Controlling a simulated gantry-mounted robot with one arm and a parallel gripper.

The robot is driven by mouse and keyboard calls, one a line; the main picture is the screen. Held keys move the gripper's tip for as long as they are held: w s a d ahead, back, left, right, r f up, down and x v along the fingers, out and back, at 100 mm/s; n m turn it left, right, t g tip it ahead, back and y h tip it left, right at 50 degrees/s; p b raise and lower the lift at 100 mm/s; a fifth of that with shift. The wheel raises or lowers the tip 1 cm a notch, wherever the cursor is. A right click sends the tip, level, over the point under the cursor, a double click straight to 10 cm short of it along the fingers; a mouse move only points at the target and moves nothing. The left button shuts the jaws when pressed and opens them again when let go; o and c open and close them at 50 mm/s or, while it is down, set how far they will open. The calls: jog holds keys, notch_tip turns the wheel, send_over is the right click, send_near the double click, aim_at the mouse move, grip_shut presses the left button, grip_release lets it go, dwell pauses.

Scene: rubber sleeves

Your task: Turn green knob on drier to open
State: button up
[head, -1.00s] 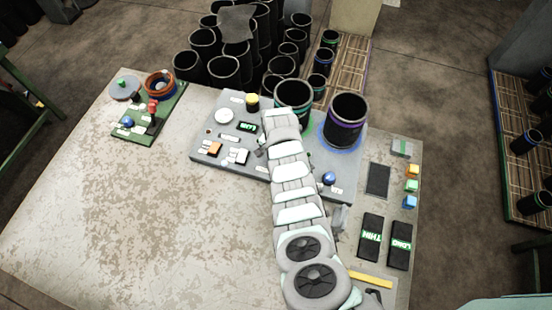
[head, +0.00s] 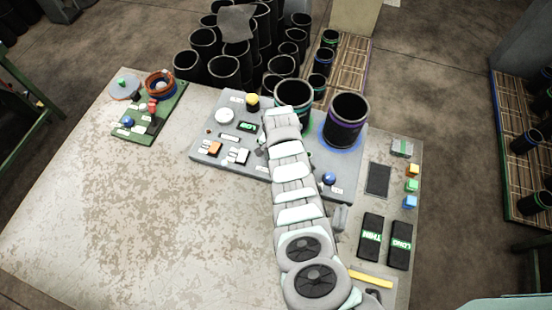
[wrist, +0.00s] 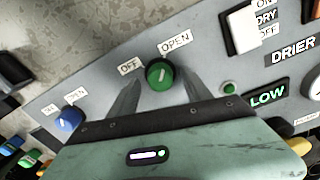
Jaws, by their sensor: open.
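The green knob (wrist: 159,74) is on the grey drier panel (wrist: 205,62) in the wrist view, under the labels OFF on its left and OPEN on its right. Its white mark is near upright, leaning slightly right. My gripper (wrist: 158,88) is open, with one finger on each side of the knob. I cannot tell whether the fingers touch it. In the head view my arm covers the green knob and the gripper's jaws. The drier panel (head: 207,143) lies at the table's back edge there.
A blue knob (wrist: 69,119) with its own labels sits left of the green one in the wrist view. A white switch (wrist: 240,30) and a LOW display (wrist: 267,96) are to the right. Two black sleeves (head: 345,120) stand on the panel. The table's front left (head: 120,220) is clear.

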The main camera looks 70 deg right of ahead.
notch_tip(320, 180, up, 10)
jog(key=b, duration=0.1)
jog(key=shift+r, duration=0.25)
dwell(0.6)
